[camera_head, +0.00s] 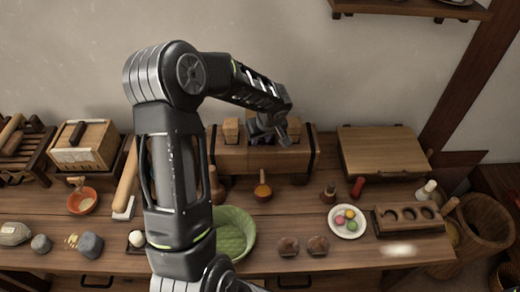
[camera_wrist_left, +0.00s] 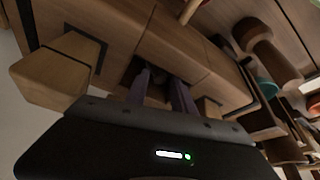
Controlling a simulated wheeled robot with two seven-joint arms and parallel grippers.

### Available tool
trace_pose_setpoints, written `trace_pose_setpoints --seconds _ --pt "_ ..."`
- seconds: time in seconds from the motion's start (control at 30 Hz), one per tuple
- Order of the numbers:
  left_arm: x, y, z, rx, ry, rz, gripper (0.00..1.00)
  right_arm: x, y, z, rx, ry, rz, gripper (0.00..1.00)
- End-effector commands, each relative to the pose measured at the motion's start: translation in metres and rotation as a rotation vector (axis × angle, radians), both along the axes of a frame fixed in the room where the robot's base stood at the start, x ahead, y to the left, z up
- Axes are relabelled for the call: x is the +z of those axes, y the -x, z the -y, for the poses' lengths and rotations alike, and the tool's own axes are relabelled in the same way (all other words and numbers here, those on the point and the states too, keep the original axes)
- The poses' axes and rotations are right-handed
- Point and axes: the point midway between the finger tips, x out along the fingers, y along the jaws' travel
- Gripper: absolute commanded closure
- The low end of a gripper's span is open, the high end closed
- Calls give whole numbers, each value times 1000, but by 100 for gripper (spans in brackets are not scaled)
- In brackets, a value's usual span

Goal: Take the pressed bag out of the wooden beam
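The wooden beam (camera_head: 240,160) stands at the back of the bench with dark straps at its ends. It also fills much of the left wrist view (camera_wrist_left: 112,22). Pale wooden wedges (camera_head: 231,130) stick out of its top. My left gripper (camera_head: 270,133) is over the middle of the beam. In the left wrist view its two fingers (camera_wrist_left: 161,88) are apart and reach into a dark slot in the beam, between the wedges. Something dark shows between the fingers; I cannot tell whether it is the pressed bag or whether they touch it. My right gripper is not in view.
A green bowl (camera_head: 234,232) stands in front of the beam, partly behind my left arm. An orange-headed ladle (camera_head: 262,190) is close before the beam. A wooden box (camera_head: 382,150) stands to its right. A plate (camera_head: 347,232) of coloured balls is at front right.

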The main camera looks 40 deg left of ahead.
Motion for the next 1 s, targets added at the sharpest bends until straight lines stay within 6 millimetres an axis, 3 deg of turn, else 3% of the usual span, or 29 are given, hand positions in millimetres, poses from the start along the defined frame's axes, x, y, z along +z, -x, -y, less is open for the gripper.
trace_pose_setpoints --seconds 0.07,0.4,1.0 --pt "0 0 0 0 0 0 72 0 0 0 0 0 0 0" --pt "0 0 0 0 0 0 99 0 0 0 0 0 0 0" --pt "0 0 0 0 0 0 100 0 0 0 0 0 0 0"
